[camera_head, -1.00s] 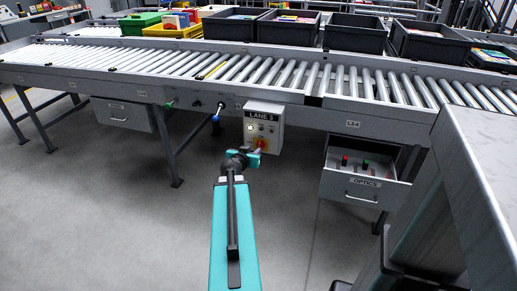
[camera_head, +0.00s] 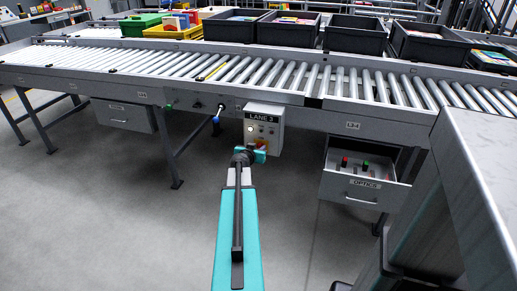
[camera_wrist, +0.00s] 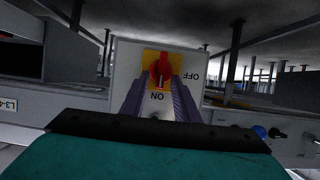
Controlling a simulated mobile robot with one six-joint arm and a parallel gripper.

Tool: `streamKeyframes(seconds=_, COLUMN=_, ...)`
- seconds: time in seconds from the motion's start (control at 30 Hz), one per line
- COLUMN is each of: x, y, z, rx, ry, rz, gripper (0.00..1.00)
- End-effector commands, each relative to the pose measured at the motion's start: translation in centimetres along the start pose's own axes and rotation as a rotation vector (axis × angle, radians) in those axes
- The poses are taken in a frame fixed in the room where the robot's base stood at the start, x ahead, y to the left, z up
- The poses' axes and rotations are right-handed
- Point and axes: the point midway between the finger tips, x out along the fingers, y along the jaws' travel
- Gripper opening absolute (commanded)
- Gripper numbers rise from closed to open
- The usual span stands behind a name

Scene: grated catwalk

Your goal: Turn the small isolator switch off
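The isolator switch (camera_wrist: 160,70) has a red handle on a yellow plate, on the front of the grey LANE 3 box (camera_head: 276,128). In the wrist view the lettering is turned: ON stands below the handle and OFF to its right. The handle runs nearly upright in that picture, with its lower end towards ON. My gripper (camera_wrist: 159,82) is open, one finger on each side of the handle's lower part, with gaps showing. I cannot tell whether the tips reach past the handle's face. In the head view my gripper (camera_head: 252,153) mostly hides the switch.
The box hangs under the edge of a roller conveyor (camera_head: 310,85) carrying several bins. A blue-knobbed lever (camera_head: 216,119) is left of the box. An open OPTICS drawer (camera_head: 363,187) with red and green items is to the right. Conveyor legs stand on both sides.

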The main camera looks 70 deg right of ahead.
Motion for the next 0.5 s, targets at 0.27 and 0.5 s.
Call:
streamKeyframes(seconds=0.27, x=0.74, y=0.02, z=0.02, rx=0.0, ry=0.0, rz=0.0, gripper=0.28)
streamKeyframes(seconds=0.5, x=0.71, y=0.02, z=0.02, rx=0.0, ry=0.0, rz=0.0, gripper=0.25)
